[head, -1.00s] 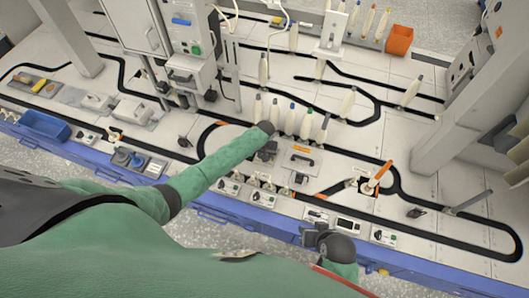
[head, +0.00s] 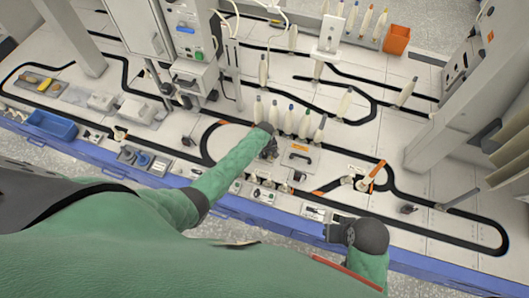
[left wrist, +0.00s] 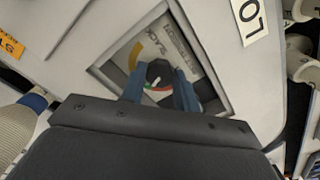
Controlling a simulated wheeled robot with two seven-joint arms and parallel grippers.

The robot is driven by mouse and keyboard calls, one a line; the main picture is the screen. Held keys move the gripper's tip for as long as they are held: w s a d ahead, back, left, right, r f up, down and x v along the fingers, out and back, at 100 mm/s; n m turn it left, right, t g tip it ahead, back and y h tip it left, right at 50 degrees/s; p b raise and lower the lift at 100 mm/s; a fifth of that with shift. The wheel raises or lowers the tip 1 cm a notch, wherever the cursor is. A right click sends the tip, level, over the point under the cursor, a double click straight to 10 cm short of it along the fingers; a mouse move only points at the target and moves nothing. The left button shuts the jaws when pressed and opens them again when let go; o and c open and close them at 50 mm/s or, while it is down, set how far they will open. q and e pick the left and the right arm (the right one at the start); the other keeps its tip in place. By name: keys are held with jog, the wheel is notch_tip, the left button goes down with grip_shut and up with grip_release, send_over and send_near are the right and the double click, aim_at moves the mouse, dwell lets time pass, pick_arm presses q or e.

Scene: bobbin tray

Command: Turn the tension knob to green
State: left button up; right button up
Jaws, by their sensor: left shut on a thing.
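The tension knob (left wrist: 160,74) is a dark round knob in a recessed panel with a printed dial, in the left wrist view. Yellow, red and green marks show around it, and a short white pointer line is on its face. The pointer's exact mark is too small to tell. My left gripper (left wrist: 158,88) has its blue fingers on both sides of the knob, shut on it. In the head view my left gripper (head: 268,152) reaches down to the bench, and the knob is hidden there. My right gripper (head: 337,232) hangs by the front edge; its fingers are unclear.
A row of bobbins (head: 289,118) stands just behind my left gripper. A panel with a black handle (head: 298,158) is to its right. An orange lever (head: 375,172) stands farther right.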

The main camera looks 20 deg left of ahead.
jog(key=shift+s+d+r, duration=0.15)
jog(key=shift+r, duration=0.05)
dwell(0.3)
pick_arm(q)
jog(key=o, duration=1)
jog(key=shift+c, duration=0.2)
jog(key=shift+r, duration=0.1)
notch_tip(320, 180, up, 6)
jog(key=shift+r, duration=0.85)
pick_arm(e)
jog(key=shift+d+r, duration=0.15)
